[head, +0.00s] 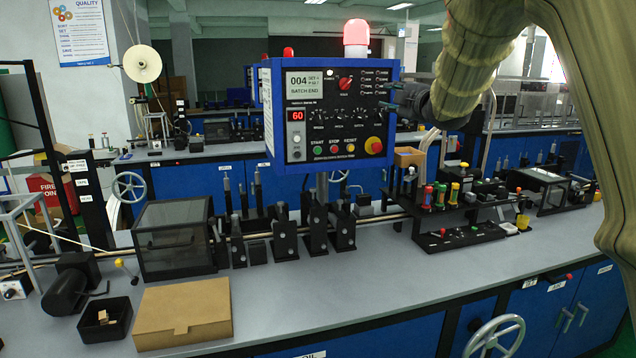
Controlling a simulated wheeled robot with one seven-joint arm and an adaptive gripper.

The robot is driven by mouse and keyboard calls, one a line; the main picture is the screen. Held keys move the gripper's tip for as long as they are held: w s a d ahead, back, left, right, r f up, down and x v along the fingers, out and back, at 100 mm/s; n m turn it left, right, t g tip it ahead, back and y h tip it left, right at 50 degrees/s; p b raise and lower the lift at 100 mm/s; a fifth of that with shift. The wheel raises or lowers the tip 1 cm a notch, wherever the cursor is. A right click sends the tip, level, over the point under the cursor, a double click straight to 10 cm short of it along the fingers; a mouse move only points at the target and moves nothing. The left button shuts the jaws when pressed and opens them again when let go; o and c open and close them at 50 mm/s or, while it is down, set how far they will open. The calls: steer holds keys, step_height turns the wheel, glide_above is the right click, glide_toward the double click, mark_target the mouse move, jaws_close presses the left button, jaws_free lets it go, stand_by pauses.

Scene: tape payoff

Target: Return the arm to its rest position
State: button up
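My arm, in a ribbed tan sleeve, comes in from the upper right of the head view. My gripper (386,95) is at the right edge of the blue control panel (330,160). Its dark fingers point left and look spread apart, with nothing seen between them. I cannot tell whether they touch the panel. The panel's display (312,84) reads 004 and BATCH END, and a red readout (296,115) shows 60. A red beacon (356,34) stands on top of the panel.
The grey bench (300,300) carries a row of black machine parts below the panel. A cardboard box (183,314) and a black tray (118,332) sit at front left. A tool rack (455,225) stands right of centre. The front bench strip is mostly clear.

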steer(key=s+d+f+m+g+h, duration=0.1)
steer(key=f+m, duration=0.1)
steer(key=f, duration=0.9)
steer(key=s+d+f+m+g+h, duration=0.1)
steer(key=s+f+m, duration=0.1)
steer(key=f, duration=0.9)
steer(key=s+d+f+m+g, duration=0.1)
steer(key=f+m+g, duration=0.1)
steer(key=f, duration=0.9)
steer(key=s+f+m+g+h, duration=0.1)
steer(key=s+f, duration=0.3)
steer(key=f, duration=0.4)
steer(key=s+d+f+m+g, duration=0.1)
steer(key=s+f+m, duration=0.1)
steer(key=s+f, duration=0.45)
steer(key=s+f+m+g+h, duration=0.1)
steer(key=s+f, duration=0.2)
steer(key=f, duration=0.7)
steer(key=s+f+m+g, duration=0.5)
steer(key=s+f, duration=1.3)
steer(key=s, duration=0.4)
steer(key=s+f+m+g+b, duration=0.2)
steer(key=s+f, duration=0.3)
steer(key=s, duration=0.8)
steer(key=s+f+m+g+h+b, duration=0.1)
steer(key=s+f, duration=0.4)
steer(key=s, duration=0.9)
steer(key=shift+a+f+m+g+b, duration=0.35)
steer(key=shift+g+b, duration=0.2)
steer(key=shift+g, duration=0.65)
